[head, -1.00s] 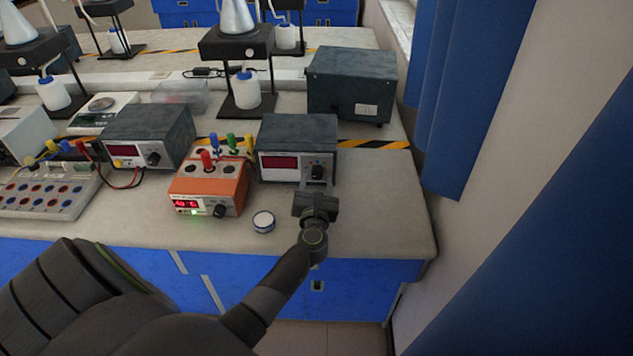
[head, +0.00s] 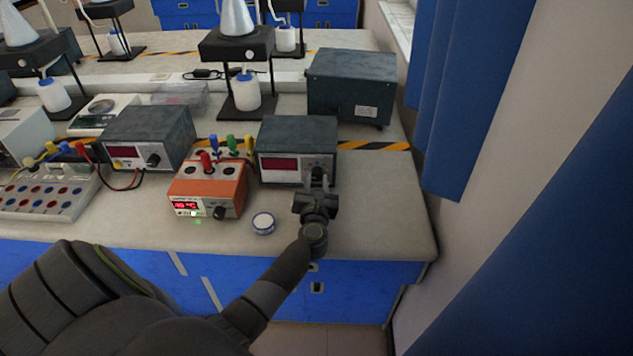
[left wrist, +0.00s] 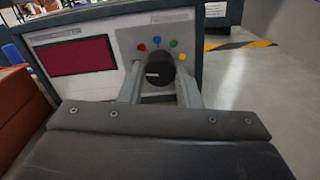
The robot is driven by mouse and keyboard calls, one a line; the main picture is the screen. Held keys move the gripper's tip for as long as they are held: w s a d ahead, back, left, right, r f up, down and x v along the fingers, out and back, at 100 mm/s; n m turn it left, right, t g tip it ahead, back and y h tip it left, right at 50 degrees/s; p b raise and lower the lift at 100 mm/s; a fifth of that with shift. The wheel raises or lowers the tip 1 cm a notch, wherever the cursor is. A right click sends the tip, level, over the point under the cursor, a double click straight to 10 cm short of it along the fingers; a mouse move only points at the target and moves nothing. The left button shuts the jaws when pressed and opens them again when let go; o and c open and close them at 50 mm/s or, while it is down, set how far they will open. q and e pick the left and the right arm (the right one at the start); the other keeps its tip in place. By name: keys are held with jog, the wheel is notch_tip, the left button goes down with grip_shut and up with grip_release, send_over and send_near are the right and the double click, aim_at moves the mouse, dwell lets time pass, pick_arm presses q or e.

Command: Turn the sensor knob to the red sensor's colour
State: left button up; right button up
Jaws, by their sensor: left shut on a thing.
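The grey instrument (head: 297,145) with a dark red display stands at the bench's front right. In the left wrist view its black knob (left wrist: 158,67) sits below an arc of red (left wrist: 142,47), blue (left wrist: 156,40), green (left wrist: 173,43) and yellow (left wrist: 183,57) dots. A white mark on the knob shows left of its centre; which dot it points to is unclear. My left gripper (head: 318,180) is shut on the knob, one finger on each side. A red plug (head: 206,160) stands on the orange unit beside the instrument. My right gripper is out of view.
The orange unit (head: 207,197) has a lit red display and its own knob. A small round white-topped container (head: 263,222) lies left of my gripper. A dark box (head: 351,84) stands behind. The bench to the right is clear, up to its edge and a blue curtain.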

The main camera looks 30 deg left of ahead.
pick_arm(q)
jog(key=m+p, duration=0.2)
jog(key=m, duration=0.2)
jog(key=shift+r+p, duration=0.1)
jog(key=shift+p, duration=0.2)
jog(key=shift+m+p, duration=0.85)
jog(key=shift+m, duration=1.05)
jog(key=o, duration=1)
jog(key=shift+c, duration=0.2)
